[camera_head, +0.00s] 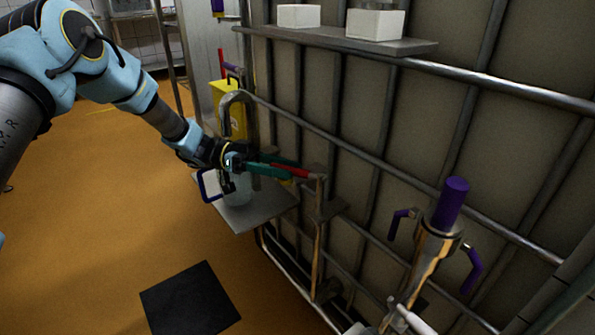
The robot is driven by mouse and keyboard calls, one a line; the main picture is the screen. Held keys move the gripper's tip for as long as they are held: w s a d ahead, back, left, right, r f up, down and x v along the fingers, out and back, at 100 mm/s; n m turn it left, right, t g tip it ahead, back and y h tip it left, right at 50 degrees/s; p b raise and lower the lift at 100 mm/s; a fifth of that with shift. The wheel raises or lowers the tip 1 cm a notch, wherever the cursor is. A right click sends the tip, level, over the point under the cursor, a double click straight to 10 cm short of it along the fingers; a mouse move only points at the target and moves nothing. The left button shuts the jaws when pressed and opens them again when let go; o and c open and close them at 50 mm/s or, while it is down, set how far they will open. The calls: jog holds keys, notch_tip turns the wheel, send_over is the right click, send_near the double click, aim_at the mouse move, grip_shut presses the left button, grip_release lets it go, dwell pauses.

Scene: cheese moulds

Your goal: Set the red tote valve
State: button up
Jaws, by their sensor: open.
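A red valve handle (292,172) sticks out to the left from the top of a thin upright pipe (318,225) in front of the large caged tote (405,125). My gripper (286,170) reaches in from the left with its green fingers beside the red handle. The jaws are open. The handle appears to lie between or just beside the fingers; I cannot tell whether they touch it. Part of the handle's left end is hidden by the fingers.
A grey shelf (262,210) with a clear jug (238,190) is just below my gripper. A purple-handled metal fitting (452,205) stands at the right. White blocks (375,24) sit on an upper ledge. A yellow container (232,105) is behind. A dark mat (190,302) lies on the orange floor.

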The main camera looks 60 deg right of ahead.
jog(key=v, duration=0.7)
